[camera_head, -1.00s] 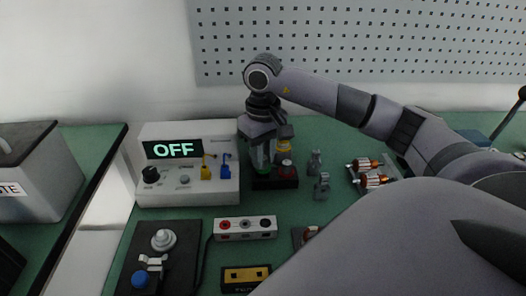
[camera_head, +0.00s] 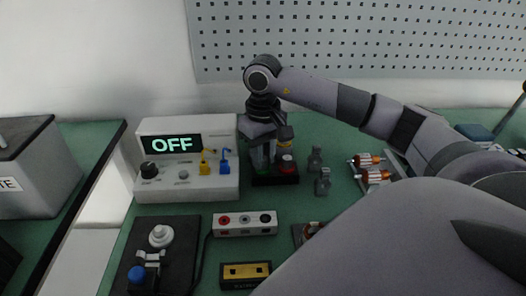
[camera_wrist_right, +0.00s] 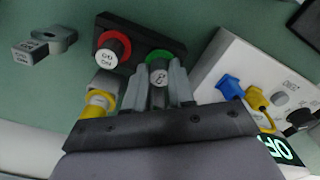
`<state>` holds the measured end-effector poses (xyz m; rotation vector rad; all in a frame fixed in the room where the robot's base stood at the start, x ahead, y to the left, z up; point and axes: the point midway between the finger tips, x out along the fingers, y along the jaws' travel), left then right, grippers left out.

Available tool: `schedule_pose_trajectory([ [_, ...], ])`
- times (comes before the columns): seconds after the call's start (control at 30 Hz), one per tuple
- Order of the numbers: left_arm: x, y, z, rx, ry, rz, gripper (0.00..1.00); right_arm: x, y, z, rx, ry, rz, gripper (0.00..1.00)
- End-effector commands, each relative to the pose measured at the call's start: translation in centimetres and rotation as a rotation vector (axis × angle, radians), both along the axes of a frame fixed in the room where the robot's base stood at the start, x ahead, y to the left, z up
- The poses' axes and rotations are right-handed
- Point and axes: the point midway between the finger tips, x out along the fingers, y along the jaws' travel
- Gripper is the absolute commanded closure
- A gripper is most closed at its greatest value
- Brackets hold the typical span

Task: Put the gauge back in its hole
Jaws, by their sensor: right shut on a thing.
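The gauge with the green ring (camera_wrist_right: 160,62) is between the fingers of my right gripper (camera_wrist_right: 158,85), which is shut on its grey handle. It is over the green-ring end of the black gauge stand (camera_wrist_right: 160,35). The stand also shows in the head view (camera_head: 287,179), with my right gripper (camera_head: 263,160) upright over its left part. The gauge's lower end is hidden, so I cannot tell how deep it sits. A red-ringed gauge (camera_wrist_right: 112,50) stands in the other place of the stand, beside the fingers. My left gripper is not in view.
The white tester showing OFF (camera_head: 187,185) stands close left of the stand, with yellow and blue plugs. Small grey blocks (camera_head: 323,182) and copper-wound parts (camera_head: 372,177) lie to the right. A yellow-topped part (camera_wrist_right: 98,103) is close beside the fingers.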

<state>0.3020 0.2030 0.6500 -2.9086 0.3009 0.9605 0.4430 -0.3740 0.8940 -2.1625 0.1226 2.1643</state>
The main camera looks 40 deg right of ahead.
Motion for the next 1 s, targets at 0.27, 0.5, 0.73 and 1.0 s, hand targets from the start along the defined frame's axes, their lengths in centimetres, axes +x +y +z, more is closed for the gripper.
schedule_pose_trajectory([
  [0.27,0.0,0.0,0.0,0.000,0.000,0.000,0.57,0.0,0.0,0.1,0.000,-0.001,0.000,0.47],
  [0.5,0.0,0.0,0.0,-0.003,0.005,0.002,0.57,0.0,0.0,0.0,0.000,0.000,0.000,0.47],
  [0.73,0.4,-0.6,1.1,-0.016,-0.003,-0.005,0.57,0.1,0.0,3.2,0.000,-0.006,0.000,0.47],
  [1.0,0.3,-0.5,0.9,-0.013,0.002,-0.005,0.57,0.1,0.0,6.7,0.001,-0.002,0.000,0.47],
])
